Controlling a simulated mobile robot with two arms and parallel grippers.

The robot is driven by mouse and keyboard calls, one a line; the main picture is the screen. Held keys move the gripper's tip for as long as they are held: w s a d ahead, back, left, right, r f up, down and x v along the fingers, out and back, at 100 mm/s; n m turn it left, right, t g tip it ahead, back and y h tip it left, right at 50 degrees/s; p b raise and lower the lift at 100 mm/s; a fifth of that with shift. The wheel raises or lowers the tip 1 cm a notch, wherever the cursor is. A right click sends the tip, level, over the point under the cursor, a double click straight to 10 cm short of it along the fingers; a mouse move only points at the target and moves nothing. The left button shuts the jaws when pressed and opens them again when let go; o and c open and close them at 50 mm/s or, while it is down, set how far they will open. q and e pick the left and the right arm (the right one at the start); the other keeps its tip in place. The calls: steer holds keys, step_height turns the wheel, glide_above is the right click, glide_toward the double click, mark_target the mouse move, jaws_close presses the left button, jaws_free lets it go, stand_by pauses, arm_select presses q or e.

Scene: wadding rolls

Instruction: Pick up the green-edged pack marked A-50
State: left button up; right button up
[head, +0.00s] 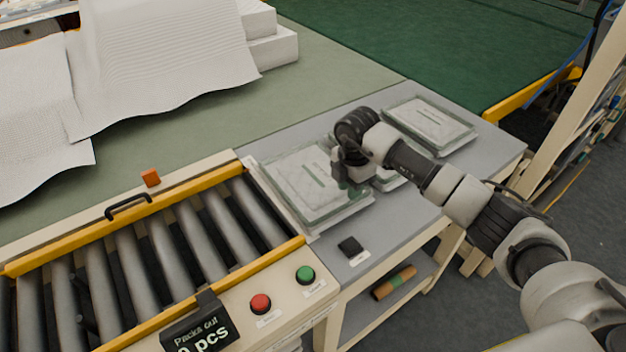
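Several clear-wrapped packs with greenish edges lie on the grey side table (395,225). The largest pack (300,190) is at the table's left, beside the roller conveyor. A second pack (392,181) is mostly hidden behind my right gripper and arm. A third pack (430,124) lies at the far right of the table. The printing on the packs is too small to read, so I cannot tell which is A-50. My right gripper (349,182) points down at the right edge of the largest pack. Its fingers are dark and small; their opening and any contact are unclear. My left gripper is not in view.
The roller conveyor (140,262) with yellow rails is at the lower left. A red button (260,303), a green button (305,274) and a "Packs out" display (198,332) are at its front. White wadding sheets (160,60) lie at the upper left. A small black object (350,246) sits near the table's front edge.

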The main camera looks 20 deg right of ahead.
steer(key=f, duration=0.1)
steer(key=f+p, duration=0.1)
steer(key=f, duration=0.1)
steer(key=shift+d+f+p, duration=0.25)
steer(key=shift+f+p, duration=0.05)
steer(key=shift+p, duration=0.1)
steer(key=shift+w+f, duration=0.1)
steer(key=shift+f, duration=0.55)
jaws_close()
steer(key=shift+r, duration=0.1)
